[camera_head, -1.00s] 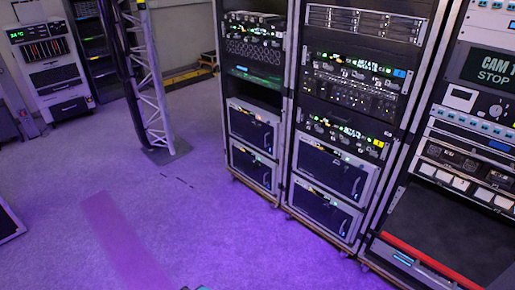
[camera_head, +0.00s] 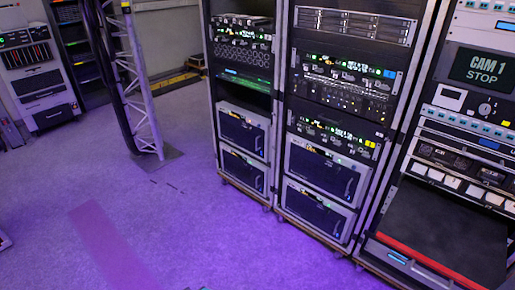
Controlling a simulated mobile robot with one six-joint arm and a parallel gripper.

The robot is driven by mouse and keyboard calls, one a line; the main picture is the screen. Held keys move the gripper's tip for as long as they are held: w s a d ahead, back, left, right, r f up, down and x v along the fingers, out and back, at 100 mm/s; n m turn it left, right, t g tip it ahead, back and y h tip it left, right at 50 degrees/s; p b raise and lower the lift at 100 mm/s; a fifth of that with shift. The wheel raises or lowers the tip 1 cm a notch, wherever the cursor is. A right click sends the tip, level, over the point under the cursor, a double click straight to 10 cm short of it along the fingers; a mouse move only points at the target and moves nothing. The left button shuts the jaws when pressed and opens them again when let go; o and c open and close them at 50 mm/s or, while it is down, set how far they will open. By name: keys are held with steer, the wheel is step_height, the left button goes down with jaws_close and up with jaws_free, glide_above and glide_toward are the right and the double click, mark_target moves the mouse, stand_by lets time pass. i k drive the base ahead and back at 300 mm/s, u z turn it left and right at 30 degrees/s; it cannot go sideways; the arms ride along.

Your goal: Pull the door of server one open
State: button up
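No label that reads server one can be made out. Boxy server units with light frames and dark front panels sit low in two racks. The left rack holds an upper unit (camera_head: 242,135) and a lower unit (camera_head: 242,172). The middle rack holds an upper unit (camera_head: 323,174) and a lower unit (camera_head: 315,211). Their fronts look closed. I cannot tell which of them is server one. My gripper is not clearly in view; only a tiny sliver of something shows at the bottom edge.
A right rack (camera_head: 440,215) has a dark shelf with a red front edge and a CAM 1 STOP screen (camera_head: 483,67). A truss column with black cables (camera_head: 141,85) stands left of the racks. A white cabinet (camera_head: 35,70) stands far left. The purple-lit floor (camera_head: 170,235) before the racks is clear.

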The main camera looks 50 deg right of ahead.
mark_target(232, 128)
steer(key=i, duration=0.85)
steer(key=u, duration=0.05)
